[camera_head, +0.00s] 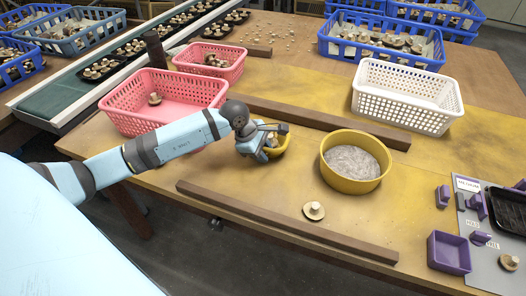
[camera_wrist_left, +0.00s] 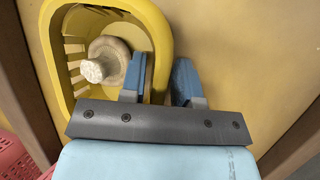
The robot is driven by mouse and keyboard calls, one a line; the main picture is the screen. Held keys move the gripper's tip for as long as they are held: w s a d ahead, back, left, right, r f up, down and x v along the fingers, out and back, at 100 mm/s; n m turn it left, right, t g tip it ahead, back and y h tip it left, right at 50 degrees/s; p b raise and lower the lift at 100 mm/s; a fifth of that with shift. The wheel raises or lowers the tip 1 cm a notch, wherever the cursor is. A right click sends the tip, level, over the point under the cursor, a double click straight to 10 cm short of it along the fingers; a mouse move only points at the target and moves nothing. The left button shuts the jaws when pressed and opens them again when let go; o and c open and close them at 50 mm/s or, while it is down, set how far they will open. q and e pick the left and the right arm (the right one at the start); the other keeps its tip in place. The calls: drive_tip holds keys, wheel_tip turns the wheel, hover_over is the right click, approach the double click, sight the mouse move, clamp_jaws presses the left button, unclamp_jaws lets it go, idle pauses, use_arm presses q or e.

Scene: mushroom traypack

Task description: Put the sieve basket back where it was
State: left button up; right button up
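The sieve basket (camera_head: 277,146) is a small yellow basket with slotted sides. It is over the middle of the table, left of the round yellow bowl, and partly hidden by my left gripper (camera_head: 266,137). In the left wrist view, the basket (camera_wrist_left: 155,25) holds a pale mushroom (camera_wrist_left: 104,60). My left gripper (camera_wrist_left: 160,82) has one finger inside the basket wall and one outside, shut on the rim. I cannot tell whether the basket touches the table. My right gripper is not in view.
A yellow bowl (camera_head: 326,166) of grey material stands right of the basket. A lone mushroom (camera_head: 313,211) lies in front, near a wooden rail (camera_head: 285,222). Another rail (camera_head: 310,117) runs behind. Pink crates (camera_head: 120,117) are left, a white crate (camera_head: 405,112) back right, purple holders (camera_head: 449,253) right.

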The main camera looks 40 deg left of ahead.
use_arm(q)
drive_tip(key=shift+r, duration=0.15)
drive_tip(key=shift+s+a+r, duration=0.15)
drive_tip(key=shift+r, duration=0.1)
drive_tip(key=p+v, duration=0.1)
drive_tip(key=v, duration=1)
drive_tip(key=shift+r+p, duration=0.15)
drive_tip(key=shift+p, duration=0.15)
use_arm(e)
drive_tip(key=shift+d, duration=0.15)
use_arm(q)
drive_tip(key=shift+s, duration=0.15)
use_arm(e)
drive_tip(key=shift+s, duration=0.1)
